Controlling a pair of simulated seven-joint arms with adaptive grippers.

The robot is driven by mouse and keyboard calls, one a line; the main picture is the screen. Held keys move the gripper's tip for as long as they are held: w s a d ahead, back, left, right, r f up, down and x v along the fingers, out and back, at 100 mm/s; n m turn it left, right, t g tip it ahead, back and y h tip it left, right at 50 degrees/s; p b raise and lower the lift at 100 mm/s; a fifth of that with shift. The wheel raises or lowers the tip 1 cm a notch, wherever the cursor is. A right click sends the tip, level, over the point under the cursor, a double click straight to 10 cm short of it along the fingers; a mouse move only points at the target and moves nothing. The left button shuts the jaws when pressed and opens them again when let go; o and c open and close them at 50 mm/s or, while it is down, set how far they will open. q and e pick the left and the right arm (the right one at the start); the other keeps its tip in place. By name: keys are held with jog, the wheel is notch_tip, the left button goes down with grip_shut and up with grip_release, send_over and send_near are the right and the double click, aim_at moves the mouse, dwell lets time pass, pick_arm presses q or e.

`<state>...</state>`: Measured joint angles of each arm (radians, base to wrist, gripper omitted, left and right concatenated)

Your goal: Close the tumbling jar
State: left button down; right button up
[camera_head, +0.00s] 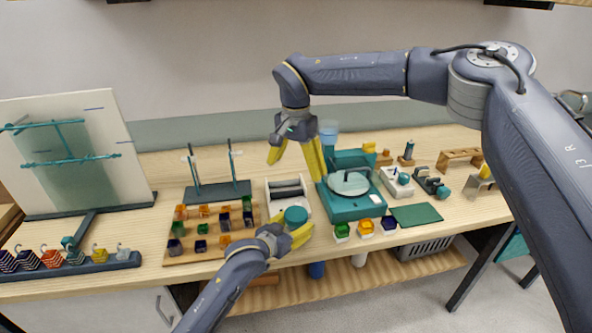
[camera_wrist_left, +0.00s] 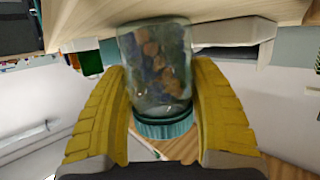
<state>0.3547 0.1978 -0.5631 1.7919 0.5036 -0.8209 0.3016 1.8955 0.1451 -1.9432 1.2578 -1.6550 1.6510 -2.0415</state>
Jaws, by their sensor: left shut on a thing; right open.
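A clear glass jar (camera_wrist_left: 152,65) with coloured pieces inside is between the yellow fingers of my left gripper (camera_head: 300,233), which is shut on it. A ribbed teal cap (camera_wrist_left: 165,126) sits at one end of the jar; its round teal top (camera_head: 296,215) shows in the head view. I cannot tell how tightly the cap is seated. My left gripper is at the front of the bench, by the white roller stand (camera_head: 305,203). My right gripper (camera_head: 296,170) is open and empty, pointing down above and behind the stand.
A wooden board of coloured cubes (camera_head: 212,245) lies left of the jar. A teal machine with a round plate (camera_head: 345,207) stands to the right. Small coloured pots (camera_head: 366,228) stand at the front edge. A dark stand with two rods (camera_head: 218,192) is behind the board.

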pick_arm(q)
jog(key=shift+c, duration=1.4)
grip_release()
jog(key=shift+s+a, duration=0.1)
jog(key=v, duration=1.1)
jog(key=shift+s+a, duration=0.2)
jog(key=shift+s, duration=0.1)
jog(key=shift+r, duration=0.15)
